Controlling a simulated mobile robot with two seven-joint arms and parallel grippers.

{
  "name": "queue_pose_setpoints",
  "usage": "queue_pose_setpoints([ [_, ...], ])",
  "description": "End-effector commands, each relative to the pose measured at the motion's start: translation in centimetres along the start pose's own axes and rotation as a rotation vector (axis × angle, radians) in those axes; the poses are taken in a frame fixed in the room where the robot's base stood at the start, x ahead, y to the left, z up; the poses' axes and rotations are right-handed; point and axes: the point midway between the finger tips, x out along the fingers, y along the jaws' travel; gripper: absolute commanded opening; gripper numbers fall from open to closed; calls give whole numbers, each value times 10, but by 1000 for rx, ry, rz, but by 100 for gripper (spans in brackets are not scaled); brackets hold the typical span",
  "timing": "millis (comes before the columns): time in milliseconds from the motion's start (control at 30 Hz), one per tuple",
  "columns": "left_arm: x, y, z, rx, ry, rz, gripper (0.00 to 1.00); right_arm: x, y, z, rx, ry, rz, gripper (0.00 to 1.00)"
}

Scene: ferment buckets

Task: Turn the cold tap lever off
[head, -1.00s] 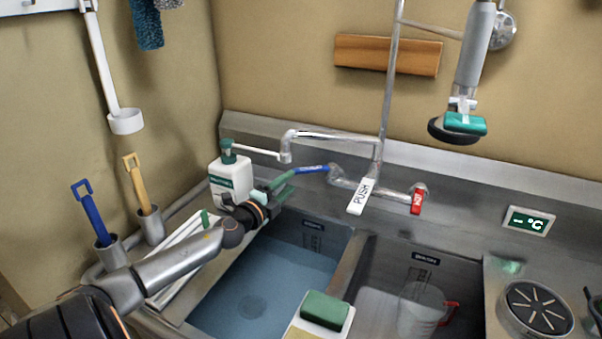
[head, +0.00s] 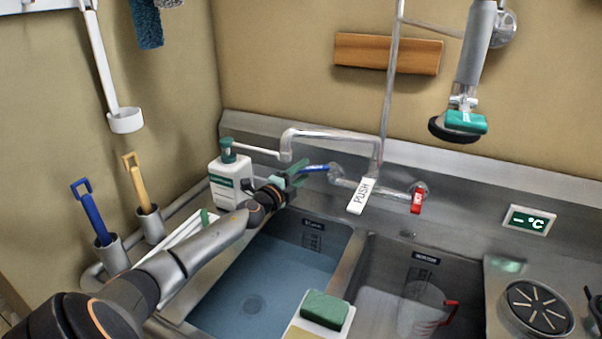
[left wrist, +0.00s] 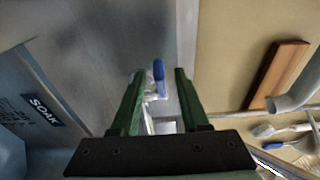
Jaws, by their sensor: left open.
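The cold tap lever (head: 315,168) is blue and sticks out to the left from the tap body (head: 342,180) on the back wall of the sink. My left gripper (head: 297,172), with green fingers, is open just left of the lever's free end. In the left wrist view the blue lever (left wrist: 158,72) shows ahead, between the two spread fingertips (left wrist: 160,80). I cannot tell whether a finger touches it. Part of the lever's free end is hidden by the fingers in the head view. My right gripper is not in view.
A white soap bottle (head: 230,180) stands close left of my left gripper. The spout (head: 287,148) hangs above it. A white PUSH lever (head: 361,196) and a red lever (head: 418,199) are to the right. The left basin (head: 270,270) holds bluish water.

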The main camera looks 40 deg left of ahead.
Motion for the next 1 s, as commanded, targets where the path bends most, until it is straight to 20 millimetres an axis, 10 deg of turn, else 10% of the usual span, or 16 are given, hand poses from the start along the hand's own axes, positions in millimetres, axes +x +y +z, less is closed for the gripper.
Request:
queue_pose_setpoints([
  [400, 0, 0, 0, 0, 0, 0, 1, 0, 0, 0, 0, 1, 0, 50],
  [1000, 0, 0, 0, 0, 0, 0, 0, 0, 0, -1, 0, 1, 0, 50],
])
